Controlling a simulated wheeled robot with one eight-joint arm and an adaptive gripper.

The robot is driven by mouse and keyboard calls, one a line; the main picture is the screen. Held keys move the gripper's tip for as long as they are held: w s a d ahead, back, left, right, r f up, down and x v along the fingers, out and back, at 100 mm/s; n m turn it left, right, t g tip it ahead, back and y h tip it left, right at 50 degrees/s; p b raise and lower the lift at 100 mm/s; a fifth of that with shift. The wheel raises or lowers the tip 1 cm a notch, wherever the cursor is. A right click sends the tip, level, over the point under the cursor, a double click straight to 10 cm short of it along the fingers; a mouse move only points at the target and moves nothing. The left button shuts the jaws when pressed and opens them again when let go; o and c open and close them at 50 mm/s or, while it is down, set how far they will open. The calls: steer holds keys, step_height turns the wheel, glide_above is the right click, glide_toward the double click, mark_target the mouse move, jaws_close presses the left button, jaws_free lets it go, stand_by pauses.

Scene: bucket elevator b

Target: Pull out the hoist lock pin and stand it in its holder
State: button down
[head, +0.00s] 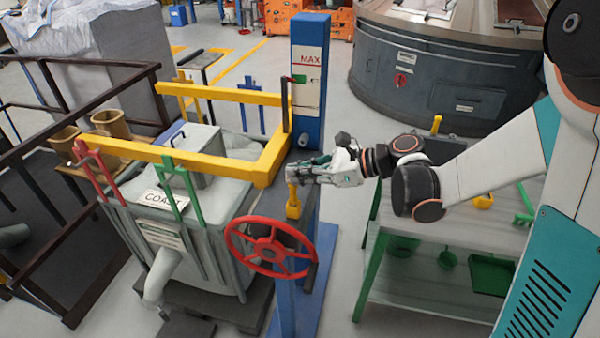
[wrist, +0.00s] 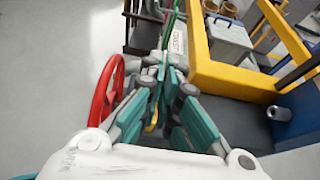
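A yellow piece that looks like the hoist lock pin (head: 293,205) is upright beside the blue post, with a thin upper part and a wider lower part. My gripper (head: 294,174) is at its top, with the fingers closed around the thin part. In the wrist view the fingers (wrist: 166,75) are drawn together and a bit of yellow (wrist: 152,122) shows between their links. The fingers hide the pin's top. I cannot tell whether its lower end is seated. A small yellow cup (head: 483,201) on the bench at the right may be the holder.
A red handwheel (head: 270,247) stands just below the gripper. A yellow bar frame (head: 268,165) and the blue MAX column (head: 309,85) are close behind. The bench (head: 455,240) also carries a dark box (head: 445,150) and a green item (head: 524,207). Grey floor is open between post and bench.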

steer(key=shift+f, duration=0.35)
steer(key=c, duration=1.7)
jaws_free()
steer(key=shift+d+r, duration=0.1)
steer(key=v, duration=1.1)
steer(key=shift+s+d+r, duration=0.1)
steer(key=shift+s+d, duration=0.05)
steer(key=shift+d, duration=0.2)
